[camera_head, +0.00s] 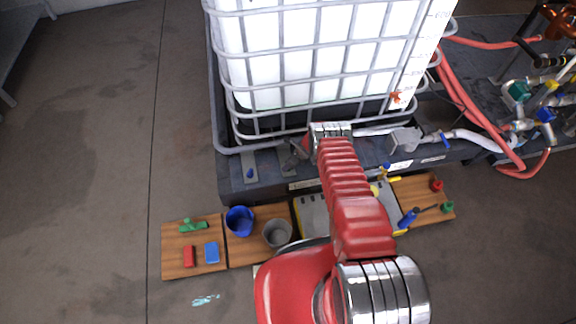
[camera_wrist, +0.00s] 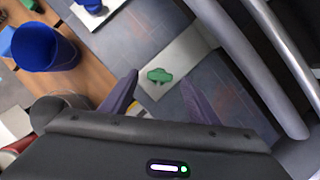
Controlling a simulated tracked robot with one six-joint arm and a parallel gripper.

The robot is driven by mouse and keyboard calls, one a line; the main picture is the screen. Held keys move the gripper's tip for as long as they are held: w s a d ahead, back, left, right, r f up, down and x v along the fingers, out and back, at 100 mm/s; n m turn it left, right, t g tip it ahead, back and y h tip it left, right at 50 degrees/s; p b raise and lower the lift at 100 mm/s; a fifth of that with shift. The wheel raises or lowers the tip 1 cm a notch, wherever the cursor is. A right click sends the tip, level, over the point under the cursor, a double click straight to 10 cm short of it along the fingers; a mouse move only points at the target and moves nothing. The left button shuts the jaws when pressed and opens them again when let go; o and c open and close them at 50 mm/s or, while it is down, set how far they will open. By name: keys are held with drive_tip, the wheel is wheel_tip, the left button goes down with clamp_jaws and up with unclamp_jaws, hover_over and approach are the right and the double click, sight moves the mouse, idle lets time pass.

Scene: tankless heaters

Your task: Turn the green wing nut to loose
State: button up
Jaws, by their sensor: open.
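The green wing nut (camera_wrist: 159,76) sits on a pale metal plate (camera_wrist: 184,56) on the dark base in the wrist view. Its wings lie roughly across the picture, left to right. My gripper (camera_wrist: 160,80) is open, its two purple-grey fingers apart to the left and right of the nut in the picture. I cannot tell how far above the nut the fingertips are; no contact shows. In the head view my gripper (camera_head: 297,150) is near the front edge of the caged tank, and I cannot make out the green nut there.
A blue wing nut (camera_head: 250,173) is on another plate to the left. The white tank's metal cage (camera_head: 228,100) stands close behind; its bars (camera_wrist: 262,62) run right of the nut. Blue (camera_head: 239,221) and grey (camera_head: 277,233) buckets stand on wooden boards below.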

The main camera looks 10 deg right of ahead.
drive_tip(key=shift+x, duration=2.1)
drive_tip(key=shift+s, duration=0.1)
drive_tip(key=c, duration=1)
